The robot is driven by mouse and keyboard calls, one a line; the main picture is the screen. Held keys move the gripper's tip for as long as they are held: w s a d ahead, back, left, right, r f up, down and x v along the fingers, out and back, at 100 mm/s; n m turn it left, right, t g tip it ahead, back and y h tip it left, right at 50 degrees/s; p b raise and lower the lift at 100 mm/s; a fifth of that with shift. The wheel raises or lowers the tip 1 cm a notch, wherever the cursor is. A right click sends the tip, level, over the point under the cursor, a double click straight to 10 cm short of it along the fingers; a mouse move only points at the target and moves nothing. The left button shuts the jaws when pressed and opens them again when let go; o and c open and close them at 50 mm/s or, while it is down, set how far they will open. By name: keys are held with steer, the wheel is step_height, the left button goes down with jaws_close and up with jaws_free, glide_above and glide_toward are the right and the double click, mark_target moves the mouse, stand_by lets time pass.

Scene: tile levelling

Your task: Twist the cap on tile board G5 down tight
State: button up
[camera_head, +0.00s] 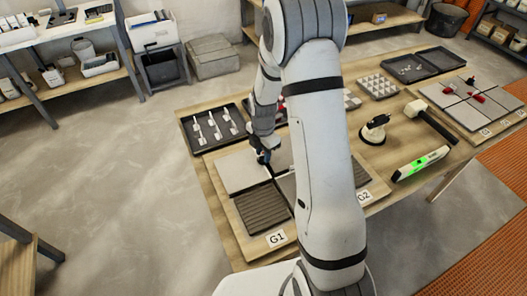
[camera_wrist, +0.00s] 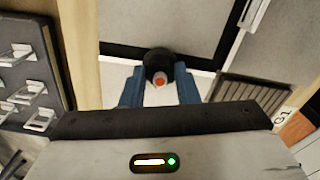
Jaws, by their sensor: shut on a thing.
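My gripper (camera_head: 264,158) is over the near tile board, by the joint among its tiles. In the wrist view its blue fingers (camera_wrist: 159,88) are shut on a black round cap (camera_wrist: 158,62) with an orange-red centre. The cap sits at a dark joint line beside pale tiles (camera_wrist: 160,22). The board carries a pale tile (camera_head: 236,172) and a dark grooved tile (camera_head: 262,210). The labels I can read are G1 (camera_head: 277,239) and G2 (camera_head: 364,196). I cannot read a G5 label. My arm hides part of the board.
A dark tray of pale clips (camera_head: 215,126) lies behind the board. A suction lifter (camera_head: 374,130), a green-lit level (camera_head: 420,163) and a mallet (camera_head: 430,118) lie to the right. Another tile board (camera_head: 437,95) with red caps (camera_head: 476,97) is farther right; its labels are too small to read.

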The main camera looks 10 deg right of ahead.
steer(key=shift+c, duration=1.4)
